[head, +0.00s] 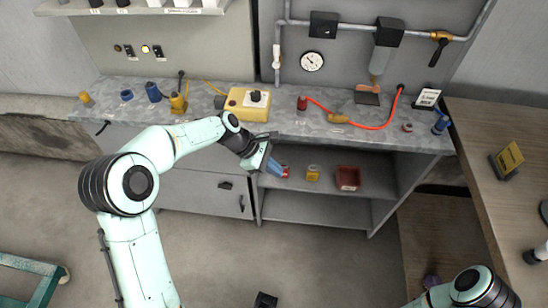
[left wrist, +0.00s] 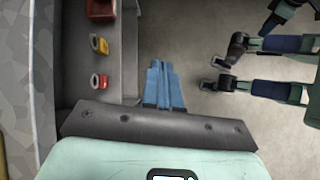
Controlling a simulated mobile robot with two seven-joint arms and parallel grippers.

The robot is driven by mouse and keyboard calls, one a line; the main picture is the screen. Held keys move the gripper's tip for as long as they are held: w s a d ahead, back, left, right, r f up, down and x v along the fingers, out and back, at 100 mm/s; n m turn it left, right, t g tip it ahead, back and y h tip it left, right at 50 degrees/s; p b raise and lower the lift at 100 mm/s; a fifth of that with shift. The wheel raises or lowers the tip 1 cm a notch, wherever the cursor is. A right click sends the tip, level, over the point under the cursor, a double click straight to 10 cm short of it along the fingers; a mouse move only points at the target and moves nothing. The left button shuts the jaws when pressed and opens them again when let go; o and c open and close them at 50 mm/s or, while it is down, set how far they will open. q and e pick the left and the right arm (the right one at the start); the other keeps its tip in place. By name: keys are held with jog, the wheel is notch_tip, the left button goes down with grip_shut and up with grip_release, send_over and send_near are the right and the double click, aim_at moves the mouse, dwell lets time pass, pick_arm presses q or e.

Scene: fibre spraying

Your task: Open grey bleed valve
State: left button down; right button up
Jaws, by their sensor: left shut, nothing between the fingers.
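A slim pale grey-white fitting (head: 277,57), which may be the bleed valve, sits on the vertical grey pipe at the back panel. Its handle position is too small to tell. My left gripper (head: 277,168) is in front of the bench, below the worktop edge and well apart from the fitting. Its blue fingers are together and empty; they also show in the left wrist view (left wrist: 164,85), pointing past the shelf over the floor. My right arm enters at the bottom right of the head view, and I cannot make out its gripper.
A yellow box (head: 247,101) and a red hose (head: 365,125) lie on the worktop. A red bin (head: 348,178) and a yellow container (head: 313,173) stand on the shelf below.

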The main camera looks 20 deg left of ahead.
pick_arm(q)
jog(key=shift+s+f, duration=0.4)
jog(key=shift+f, duration=0.3)
